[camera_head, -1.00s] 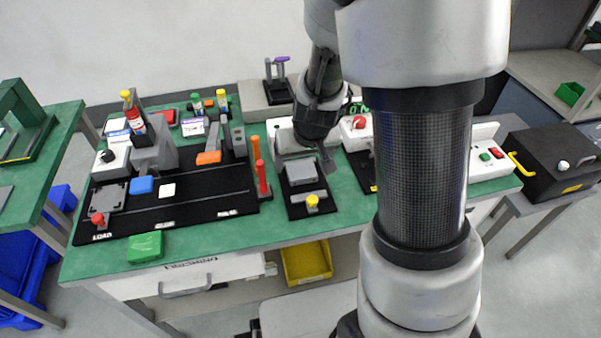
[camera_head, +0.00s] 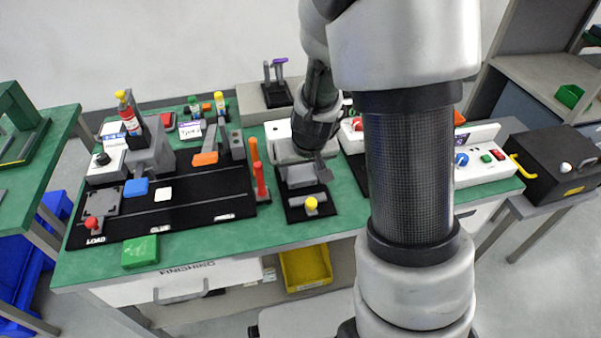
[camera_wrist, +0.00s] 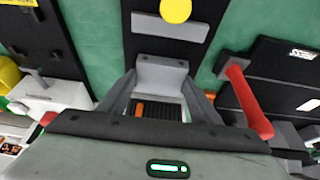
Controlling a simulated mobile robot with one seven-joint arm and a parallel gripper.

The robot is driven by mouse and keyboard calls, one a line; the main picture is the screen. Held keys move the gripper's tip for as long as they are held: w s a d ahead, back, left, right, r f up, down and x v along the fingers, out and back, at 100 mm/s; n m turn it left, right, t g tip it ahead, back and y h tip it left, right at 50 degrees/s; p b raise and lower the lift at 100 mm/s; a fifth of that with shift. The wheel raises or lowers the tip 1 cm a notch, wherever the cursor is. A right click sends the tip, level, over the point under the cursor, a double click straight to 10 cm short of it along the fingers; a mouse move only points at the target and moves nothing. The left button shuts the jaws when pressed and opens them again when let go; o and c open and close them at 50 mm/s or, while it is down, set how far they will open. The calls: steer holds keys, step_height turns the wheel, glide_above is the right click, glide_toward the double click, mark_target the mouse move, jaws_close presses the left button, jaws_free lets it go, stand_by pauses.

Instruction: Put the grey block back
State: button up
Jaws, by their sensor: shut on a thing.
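The grey block (camera_head: 299,173) is at the black fixture (camera_head: 318,213), in front of a white machine. I cannot tell whether it rests on the fixture or is held just above it. My gripper (camera_head: 321,168) reaches down to it from the back right. In the wrist view, my two fingers (camera_wrist: 160,92) stand on either side of the grey block (camera_wrist: 160,72) and are shut on it. The fixture (camera_wrist: 150,48) also shows there, with a grey bar (camera_wrist: 170,28) and a yellow knob (camera_wrist: 175,10). The block's underside is hidden.
A red-handled lever (camera_head: 260,182) and an orange one (camera_head: 254,152) stand just left of the fixture. A black station board (camera_head: 190,212) lies further left. A white control box (camera_head: 482,172) stands at right. Bare green table (camera_head: 250,232) lies in front.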

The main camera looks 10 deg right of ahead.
step_height(320, 180, up, 10)
steer(key=p, duration=0.5)
step_height(320, 180, up, 5)
glide_above(300, 175)
steer(key=s, duration=0.1)
steer(key=shift+s+r, duration=0.15)
steer(key=shift+s, duration=0.05)
